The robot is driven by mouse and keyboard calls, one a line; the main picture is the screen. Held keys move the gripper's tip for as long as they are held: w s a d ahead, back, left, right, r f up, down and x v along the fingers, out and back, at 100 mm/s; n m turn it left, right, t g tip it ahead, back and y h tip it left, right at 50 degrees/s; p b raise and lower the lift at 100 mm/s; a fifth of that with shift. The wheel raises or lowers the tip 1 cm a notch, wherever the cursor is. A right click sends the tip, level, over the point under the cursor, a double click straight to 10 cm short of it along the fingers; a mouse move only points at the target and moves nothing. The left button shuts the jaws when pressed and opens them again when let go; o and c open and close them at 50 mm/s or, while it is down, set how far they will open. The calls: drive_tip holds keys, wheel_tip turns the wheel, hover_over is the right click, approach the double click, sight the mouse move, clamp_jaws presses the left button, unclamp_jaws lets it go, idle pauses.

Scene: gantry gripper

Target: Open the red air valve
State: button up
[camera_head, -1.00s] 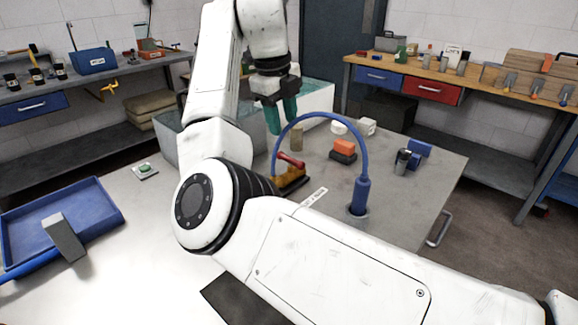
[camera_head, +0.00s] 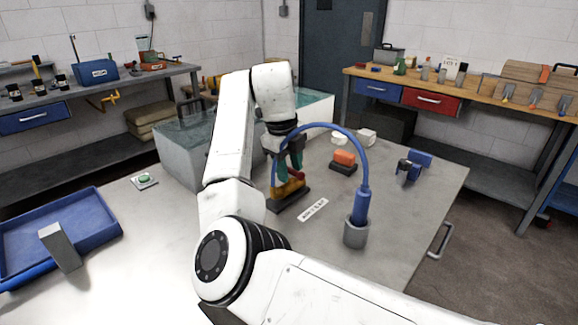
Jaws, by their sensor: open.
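The red air valve (camera_head: 297,177) shows as a small red lever on a brass-yellow body (camera_head: 288,189) with a dark base, on the grey table. A blue hose (camera_head: 340,129) arches from near the valve to a blue nozzle standing in a grey cup (camera_head: 355,232). My gripper (camera_head: 291,168) points down with green fingers, open, right at the red lever. The fingers and hose partly hide the valve. I cannot tell whether the fingers touch the lever or stand around it.
A white label (camera_head: 313,210) lies in front of the valve. An orange-topped block (camera_head: 344,160) and a blue clamp-like item (camera_head: 414,166) sit to the right. A water tank (camera_head: 185,150) stands behind left. A blue tray (camera_head: 50,240) and a green button (camera_head: 145,181) are at left.

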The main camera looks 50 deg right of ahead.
clamp_jaws()
drive_tip(key=shift+r+n+p, duration=0.1)
drive_tip(key=shift+n+p, duration=0.2)
drive_tip(key=shift+p, duration=0.1)
drive_tip(key=n+p, duration=0.2)
drive_tip(key=p, duration=0.1)
drive_tip(key=shift+s+r+t, duration=0.1)
drive_tip(key=shift+r+t, duration=0.1)
drive_tip(key=shift+t, duration=0.1)
drive_tip(key=n+p, duration=0.3)
drive_tip(key=n+t+p, duration=0.1)
drive_tip(key=n+p, duration=0.2)
drive_tip(key=shift+s+n+y+p, duration=0.1)
drive_tip(key=shift+n+y+p, duration=0.25)
drive_tip(key=shift+n+y, duration=0.05)
drive_tip(key=n+p, duration=0.5)
drive_tip(key=shift+d+t+y, duration=0.1)
drive_tip(key=shift+t+y, duration=0.2)
drive_tip(key=shift+y, duration=0.1)
drive_tip(key=shift+f+n+y+p, duration=0.2)
drive_tip(key=shift+n+y+p, duration=0.1)
drive_tip(key=shift+n+p, duration=1.35)
drive_tip(key=shift+n, duration=0.25)
